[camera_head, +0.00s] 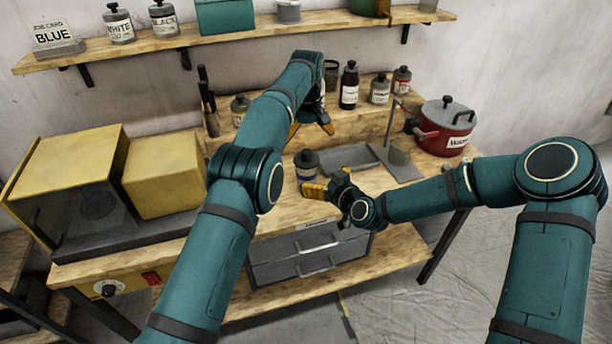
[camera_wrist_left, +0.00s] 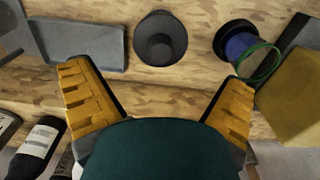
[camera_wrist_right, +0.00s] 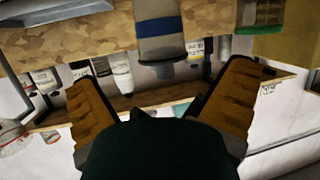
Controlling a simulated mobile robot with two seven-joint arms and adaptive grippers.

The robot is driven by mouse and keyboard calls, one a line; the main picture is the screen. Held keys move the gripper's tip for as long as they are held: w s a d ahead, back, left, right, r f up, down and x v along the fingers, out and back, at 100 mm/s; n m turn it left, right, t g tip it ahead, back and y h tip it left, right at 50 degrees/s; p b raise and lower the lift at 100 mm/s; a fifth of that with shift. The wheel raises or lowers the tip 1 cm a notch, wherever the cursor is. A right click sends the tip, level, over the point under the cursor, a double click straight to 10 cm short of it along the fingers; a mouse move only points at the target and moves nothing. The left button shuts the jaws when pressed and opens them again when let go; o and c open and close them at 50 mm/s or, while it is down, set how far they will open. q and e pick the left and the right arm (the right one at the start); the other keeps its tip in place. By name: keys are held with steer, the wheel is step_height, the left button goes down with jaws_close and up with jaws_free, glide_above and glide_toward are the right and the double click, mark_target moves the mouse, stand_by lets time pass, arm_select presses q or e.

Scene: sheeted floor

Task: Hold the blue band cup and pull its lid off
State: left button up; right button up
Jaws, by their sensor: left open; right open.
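The grey cup with a blue band (camera_wrist_right: 158,27) appears upside down in the right wrist view, its dark knobbed lid (camera_wrist_right: 160,50) on. In the head view the cup (camera_head: 307,173) stands on the bench. From above, in the left wrist view, its dark round lid (camera_wrist_left: 160,38) shows. My left gripper (camera_head: 311,128) is open and empty, above and behind the cup in the head view. My right gripper (camera_head: 325,186) is open and empty, low at the cup's near right side. In its wrist view the cup lies ahead of the spread fingers, apparently untouched.
A grey tray (camera_head: 350,157) lies behind and right of the cup. A yellow box (camera_head: 163,175) stands left. A red pot (camera_head: 445,130) stands right.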

mark_target(307, 152)
arm_select(q)
steer(key=shift+w+a, duration=0.1)
arm_select(e)
steer(key=x, duration=1)
steer(key=shift+a, duration=0.1)
steer(key=c, duration=1.3)
arm_select(q)
steer(key=c, duration=0.6)
steer(key=shift+s+d+r+n+t+y, duration=0.1)
steer(key=shift+d+r+n+t+y, duration=0.1)
steer(key=shift+r, duration=0.15)
steer(key=shift+s+d+r+n+t+y, duration=0.1)
steer(key=shift+r+n+t+y, duration=0.1)
steer(key=shift+r, duration=0.15)
steer(key=s+d+r+n+t+y, duration=0.1)
steer(key=s+d+r+n+t, duration=0.1)
steer(key=s+r+t, duration=0.1)
steer(key=x, duration=1.1)
steer(key=shift+a+f, duration=0.2)
steer(key=shift+a, duration=0.25)
